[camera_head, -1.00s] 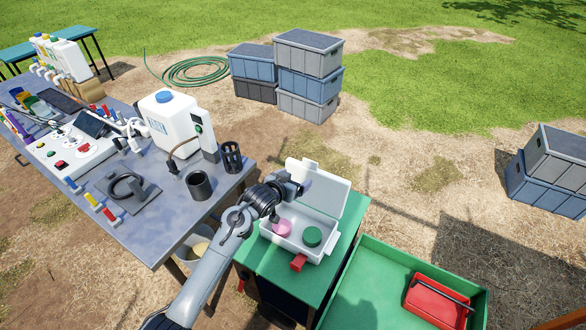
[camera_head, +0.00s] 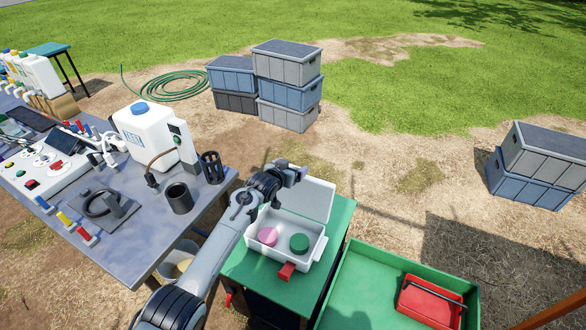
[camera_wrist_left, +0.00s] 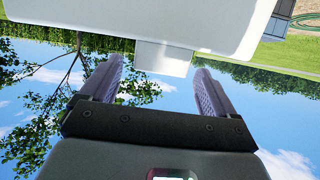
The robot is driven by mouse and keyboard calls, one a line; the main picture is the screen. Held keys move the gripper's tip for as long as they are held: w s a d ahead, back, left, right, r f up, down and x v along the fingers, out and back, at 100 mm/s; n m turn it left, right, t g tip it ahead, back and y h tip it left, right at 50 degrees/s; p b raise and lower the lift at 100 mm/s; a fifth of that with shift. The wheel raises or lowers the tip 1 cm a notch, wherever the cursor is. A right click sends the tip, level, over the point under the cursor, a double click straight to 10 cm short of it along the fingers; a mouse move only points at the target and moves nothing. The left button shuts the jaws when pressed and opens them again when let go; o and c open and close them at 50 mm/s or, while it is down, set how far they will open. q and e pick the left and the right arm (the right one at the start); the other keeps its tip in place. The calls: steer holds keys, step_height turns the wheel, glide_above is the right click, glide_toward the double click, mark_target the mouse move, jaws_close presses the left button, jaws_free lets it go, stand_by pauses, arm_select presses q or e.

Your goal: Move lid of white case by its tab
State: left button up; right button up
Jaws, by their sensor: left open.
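The white case (camera_head: 313,250) stands on the green table with its lid (camera_head: 309,200) raised and tilted back. Inside the case lie a pink round piece (camera_head: 268,236) and a green round piece (camera_head: 299,243). My left gripper (camera_head: 298,173) is at the upper left edge of the lid and hides the tab in the head view. In the left wrist view, the gripper (camera_wrist_left: 156,82) is open, and the lid's tab (camera_wrist_left: 163,58) shows between its two fingers. The fingers look apart from the tab, with a gap on each side. My right gripper is not in view.
The green table (camera_head: 336,225) has a red latch-like piece (camera_head: 286,271) at the case front. A green tray (camera_head: 372,259) with a red box (camera_head: 430,303) lies to the right. The grey workbench (camera_head: 150,222) at left holds a white container (camera_head: 146,135) and black holders.

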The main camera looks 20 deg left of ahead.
arm_select(q)
steer(key=shift+b+x, duration=0.45)
steer(key=shift+x, duration=0.5)
steer(key=c, duration=1.4)
steer(key=shift+s+a+r+t+p, duration=0.15)
steer(key=shift+s+t+p, duration=0.15)
steer(key=shift+s+p, duration=0.5)
steer(key=shift+c, duration=0.2)
steer(key=s+a+f+t+h, duration=0.1)
steer(key=s+t, duration=0.5)
steer(key=s, duration=0.4)
steer(key=shift+s+a+f+b, duration=0.2)
steer(key=shift+a+f+b, duration=0.1)
steer(key=shift+a+b, duration=0.15)
